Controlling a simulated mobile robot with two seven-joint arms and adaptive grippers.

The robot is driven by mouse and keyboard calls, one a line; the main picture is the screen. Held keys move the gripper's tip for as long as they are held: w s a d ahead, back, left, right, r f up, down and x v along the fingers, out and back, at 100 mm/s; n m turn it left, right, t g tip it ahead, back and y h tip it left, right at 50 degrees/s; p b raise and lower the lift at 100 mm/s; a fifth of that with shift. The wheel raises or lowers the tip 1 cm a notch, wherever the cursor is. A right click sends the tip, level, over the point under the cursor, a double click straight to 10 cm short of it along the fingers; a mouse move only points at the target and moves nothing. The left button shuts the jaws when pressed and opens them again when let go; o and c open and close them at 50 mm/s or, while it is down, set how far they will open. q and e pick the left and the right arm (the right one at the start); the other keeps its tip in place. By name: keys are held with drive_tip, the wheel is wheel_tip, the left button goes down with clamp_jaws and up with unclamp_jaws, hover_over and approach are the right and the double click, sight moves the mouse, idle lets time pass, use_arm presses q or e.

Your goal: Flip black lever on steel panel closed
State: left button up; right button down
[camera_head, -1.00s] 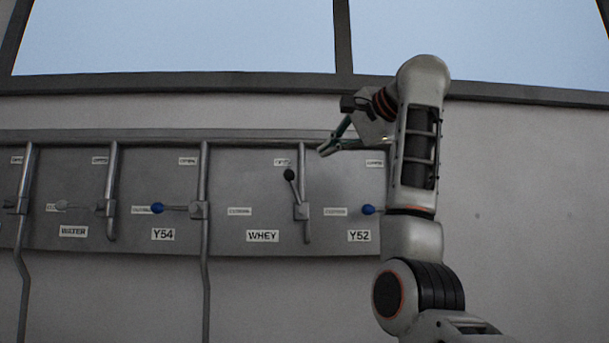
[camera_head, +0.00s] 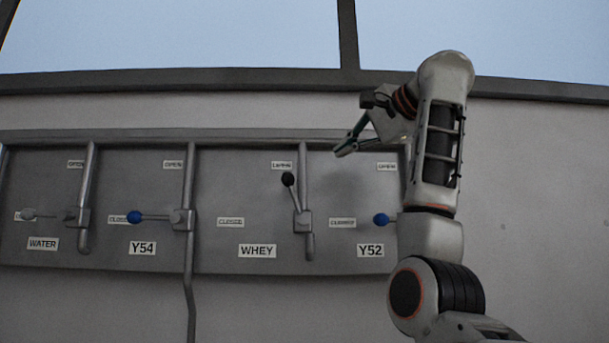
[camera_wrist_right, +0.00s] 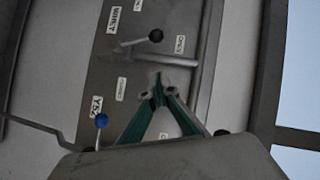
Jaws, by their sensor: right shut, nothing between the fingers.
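The black lever (camera_head: 289,181) is on the steel panel (camera_head: 235,180), above the WHEY label. It points up and slightly left, with its knob by the OPEN label. My right gripper (camera_head: 341,151) is shut and empty, up and to the right of the black knob and apart from it. In the right wrist view the shut fingertips (camera_wrist_right: 158,76) point toward the lever's pipe, and the black knob (camera_wrist_right: 156,36) lies beyond them with a gap. My left gripper is not in view.
A grey-knobbed lever (camera_head: 28,214) at WATER also lies sideways. Vertical pipes (camera_head: 189,160) stand out from the panel. My right arm covers the panel's right edge.

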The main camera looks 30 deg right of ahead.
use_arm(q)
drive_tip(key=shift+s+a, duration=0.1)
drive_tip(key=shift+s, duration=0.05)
use_arm(e)
drive_tip(key=p, duration=0.6)
hover_over(293, 194)
drive_tip(key=s+d, duration=0.1)
drive_tip(key=s, duration=0.2)
drive_tip(key=shift+f, duration=1.65)
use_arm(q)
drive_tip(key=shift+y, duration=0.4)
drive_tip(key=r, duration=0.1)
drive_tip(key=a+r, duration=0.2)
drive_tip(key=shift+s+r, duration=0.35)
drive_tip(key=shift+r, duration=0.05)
use_arm(e)
drive_tip(key=shift+d, duration=0.15)
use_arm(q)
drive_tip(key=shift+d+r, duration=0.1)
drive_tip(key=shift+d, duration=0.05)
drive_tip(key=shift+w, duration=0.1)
